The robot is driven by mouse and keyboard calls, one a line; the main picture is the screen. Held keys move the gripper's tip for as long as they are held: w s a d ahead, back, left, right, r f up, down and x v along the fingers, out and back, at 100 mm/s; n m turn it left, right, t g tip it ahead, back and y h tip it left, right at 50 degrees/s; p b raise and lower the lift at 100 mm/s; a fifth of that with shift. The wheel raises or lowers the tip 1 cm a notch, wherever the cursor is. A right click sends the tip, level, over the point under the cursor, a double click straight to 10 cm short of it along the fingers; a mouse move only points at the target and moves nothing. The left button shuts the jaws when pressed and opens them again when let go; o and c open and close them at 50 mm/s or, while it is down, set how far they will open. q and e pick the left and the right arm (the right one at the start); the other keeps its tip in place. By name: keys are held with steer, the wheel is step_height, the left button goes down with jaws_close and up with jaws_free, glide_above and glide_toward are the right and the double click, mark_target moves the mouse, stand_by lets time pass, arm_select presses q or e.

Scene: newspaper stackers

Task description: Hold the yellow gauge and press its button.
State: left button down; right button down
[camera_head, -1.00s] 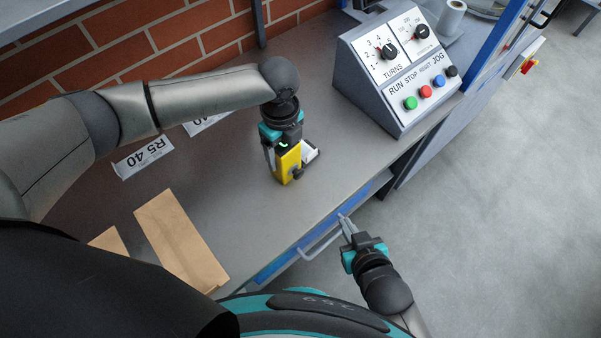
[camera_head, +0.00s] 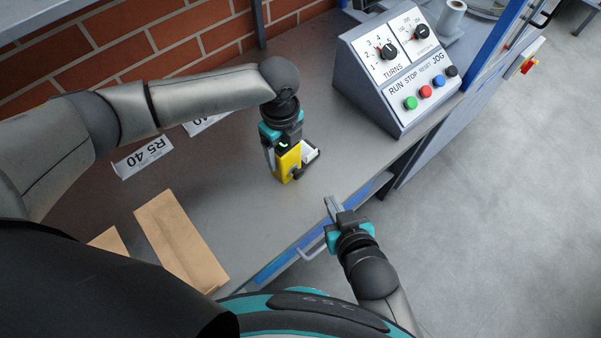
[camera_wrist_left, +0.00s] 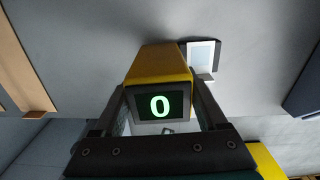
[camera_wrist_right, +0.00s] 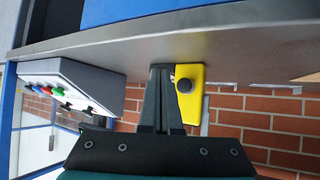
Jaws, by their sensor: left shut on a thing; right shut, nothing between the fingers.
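The yellow gauge (camera_head: 287,163) stands upright on the grey bench. My left gripper (camera_head: 283,146) is shut on it from above. In the left wrist view the gauge (camera_wrist_left: 160,66) sits between the fingers (camera_wrist_left: 161,125), and its dark display (camera_wrist_left: 160,106) reads a green 0. In the right wrist view the gauge (camera_wrist_right: 191,104) shows a dark round button (camera_wrist_right: 185,85) on its side. My right gripper (camera_head: 330,204) is shut and empty, near the bench's front edge, apart from the gauge. Its closed fingers (camera_wrist_right: 160,72) appear just left of the gauge in the right wrist view.
A control box (camera_head: 396,68) with knobs and coloured buttons stands at the back right. A label reading R5 40 (camera_head: 143,157) and cardboard pieces (camera_head: 181,241) lie on the left. A drawer handle (camera_head: 311,251) juts from the bench front.

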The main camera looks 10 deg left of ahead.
mark_target(302, 174)
steer(key=shift+w+a, duration=0.55)
steer(key=shift+a, duration=0.25)
steer(key=shift+w+a, duration=0.5)
steer(key=shift+a, duration=0.35)
steer(key=shift+w+a, duration=0.55)
steer(key=shift+a, duration=0.25)
steer(key=shift+a, duration=0.1)
steer(key=shift+w+a, duration=0.2)
steer(key=shift+a, duration=0.05)
steer(key=shift+w+a, duration=0.2)
steer(key=shift+a, duration=0.05)
stand_by(0.7)
steer(key=shift+w+a+r, duration=0.25)
steer(key=shift+w+a, duration=0.05)
steer(key=shift+a, duration=0.2)
stand_by(0.6)
steer(key=shift+d, duration=0.1)
steer(key=shift+s+d+r, duration=0.2)
steer(key=shift+s+d, duration=0.3)
steer(key=shift+s, duration=0.15)
steer(key=shift+f, duration=0.1)
